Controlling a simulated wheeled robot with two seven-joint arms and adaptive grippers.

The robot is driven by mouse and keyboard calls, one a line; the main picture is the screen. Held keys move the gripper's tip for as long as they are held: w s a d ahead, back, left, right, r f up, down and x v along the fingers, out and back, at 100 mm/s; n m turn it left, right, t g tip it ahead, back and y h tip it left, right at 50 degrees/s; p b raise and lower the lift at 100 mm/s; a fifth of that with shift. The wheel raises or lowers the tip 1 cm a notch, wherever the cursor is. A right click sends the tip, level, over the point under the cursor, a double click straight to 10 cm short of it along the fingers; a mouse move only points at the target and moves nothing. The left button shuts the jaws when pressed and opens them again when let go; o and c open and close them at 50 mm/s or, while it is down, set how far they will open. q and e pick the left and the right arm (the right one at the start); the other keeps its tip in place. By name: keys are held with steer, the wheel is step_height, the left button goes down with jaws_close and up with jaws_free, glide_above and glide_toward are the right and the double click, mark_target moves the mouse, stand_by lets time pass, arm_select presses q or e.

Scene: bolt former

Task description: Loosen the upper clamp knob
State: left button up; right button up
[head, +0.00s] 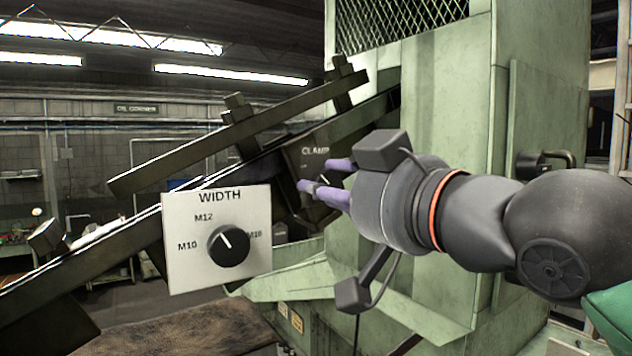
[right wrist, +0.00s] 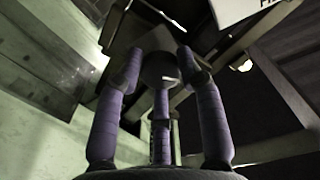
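The dark clamp panel (head: 298,160), lettered "CLAMP" with its end covered, sits on the sloped rail in the head view. My right gripper (head: 322,180) reaches in from the right, its purple fingers at the panel's face. In the right wrist view, its three fingers (right wrist: 160,75) are spread around a dark round knob (right wrist: 158,64). The side fingertips are close to the knob's edges; whether they touch it is unclear. In the head view the knob is mostly hidden by the fingers. My left gripper is not in view.
A white "WIDTH" plate (head: 187,268) with a black dial (head: 229,246) stands left of my right gripper. Dark sloped bars (head: 240,130) run above the panel. The green machine body (head: 445,130) rises behind my right arm.

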jaws_close()
steer(key=shift+m+b, duration=2.3)
steer(key=shift+m, duration=3.2)
steer(key=o, duration=0.9)
jaws_free()
steer(key=shift+o, duration=0.2)
